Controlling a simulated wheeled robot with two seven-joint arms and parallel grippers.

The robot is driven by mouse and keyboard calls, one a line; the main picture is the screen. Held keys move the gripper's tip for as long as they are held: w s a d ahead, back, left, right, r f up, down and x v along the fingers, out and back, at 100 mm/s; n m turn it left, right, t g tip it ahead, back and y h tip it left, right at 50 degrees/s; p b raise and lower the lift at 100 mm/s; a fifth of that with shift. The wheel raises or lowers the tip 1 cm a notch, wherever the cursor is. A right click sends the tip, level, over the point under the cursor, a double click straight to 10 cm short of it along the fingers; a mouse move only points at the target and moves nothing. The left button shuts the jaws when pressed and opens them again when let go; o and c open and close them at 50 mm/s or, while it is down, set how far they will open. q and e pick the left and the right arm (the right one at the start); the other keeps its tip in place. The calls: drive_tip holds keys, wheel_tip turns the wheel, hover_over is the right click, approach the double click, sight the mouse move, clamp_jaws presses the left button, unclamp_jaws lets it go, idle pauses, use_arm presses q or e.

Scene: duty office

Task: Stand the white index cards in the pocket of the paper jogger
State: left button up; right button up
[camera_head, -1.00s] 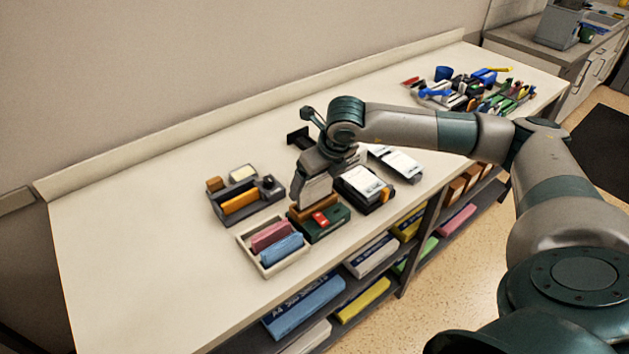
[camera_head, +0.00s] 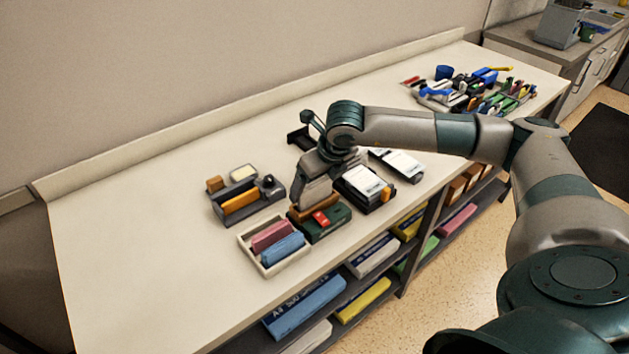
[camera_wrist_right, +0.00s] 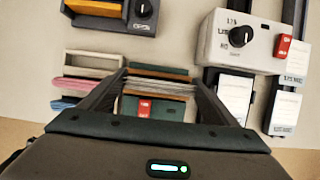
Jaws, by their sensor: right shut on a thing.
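The green unit with a red switch, which looks like the paper jogger (camera_head: 334,226), stands near the table's front edge; it also shows in the right wrist view (camera_wrist_right: 172,110). My right gripper (camera_head: 310,201) is directly above it, pointing down. In the right wrist view, the gripper (camera_wrist_right: 158,79) is shut on a thin pale stack, the white index cards (camera_wrist_right: 158,86). The cards are upright between brown strips of the jogger. Whether their lower edge is seated in the pocket is hidden. My left gripper is not in view.
A cream tray (camera_head: 248,253) with pink and blue blocks stands close left of the jogger. A dark grey holder (camera_head: 270,207) with an orange block is behind it. Dark units with white tops (camera_head: 362,181) stand close right. The table's left end is clear.

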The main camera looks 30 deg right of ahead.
drive_tip(key=shift+f, duration=0.65)
drive_tip(key=shift+f+b, duration=0.45)
drive_tip(key=shift+b, duration=0.5)
drive_tip(key=o, duration=1)
drive_tip(key=shift+o, duration=0.2)
drive_tip(key=shift+w+r, duration=0.1)
drive_tip(key=shift+r, duration=0.6)
drive_tip(key=shift+r+p, duration=0.45)
drive_tip(key=shift+r, duration=0.5)
drive_tip(key=shift+r+p, duration=0.75)
drive_tip(key=shift+r, duration=2.15)
drive_tip(key=shift+f, duration=0.1)
